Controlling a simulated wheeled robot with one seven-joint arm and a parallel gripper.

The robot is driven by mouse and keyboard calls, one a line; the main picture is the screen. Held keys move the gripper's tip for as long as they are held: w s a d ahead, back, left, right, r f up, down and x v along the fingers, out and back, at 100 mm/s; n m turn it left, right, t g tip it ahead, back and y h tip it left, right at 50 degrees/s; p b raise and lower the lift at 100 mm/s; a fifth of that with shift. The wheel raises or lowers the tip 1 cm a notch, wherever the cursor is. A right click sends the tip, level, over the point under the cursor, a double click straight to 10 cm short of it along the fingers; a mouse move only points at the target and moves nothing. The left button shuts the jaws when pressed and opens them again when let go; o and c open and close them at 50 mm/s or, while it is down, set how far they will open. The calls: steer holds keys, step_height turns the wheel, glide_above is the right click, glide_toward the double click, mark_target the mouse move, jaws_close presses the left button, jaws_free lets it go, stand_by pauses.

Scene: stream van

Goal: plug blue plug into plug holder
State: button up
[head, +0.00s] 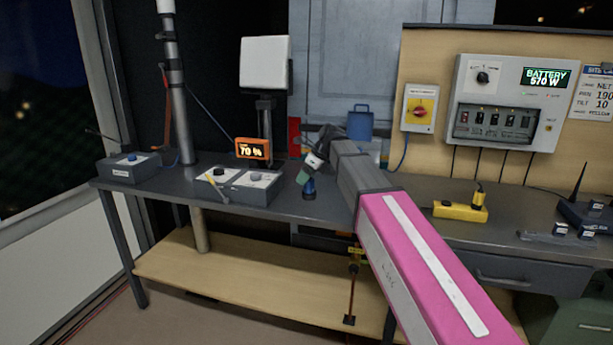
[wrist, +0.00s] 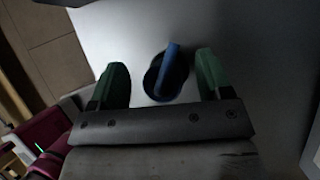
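The blue plug (head: 309,189) stands on the grey worktop near its front edge, just below my gripper (head: 304,178). In the wrist view the blue plug (wrist: 168,72) has a dark round base and lies between the two green fingers of my gripper (wrist: 161,80). The fingers are apart, with a gap on both sides of the plug. A yellow block (head: 450,211), which looks like the plug holder, lies on the worktop to the right, beyond my arm.
Grey control boxes (head: 262,187) and an orange display (head: 253,148) stand left of my gripper. A black router (head: 585,212) and small dark blocks are at the far right. A power panel (head: 503,100) hangs above the bench.

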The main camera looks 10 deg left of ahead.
steer(key=v, duration=1)
steer(key=shift+d+r, duration=0.15)
steer(key=shift+r, duration=0.2)
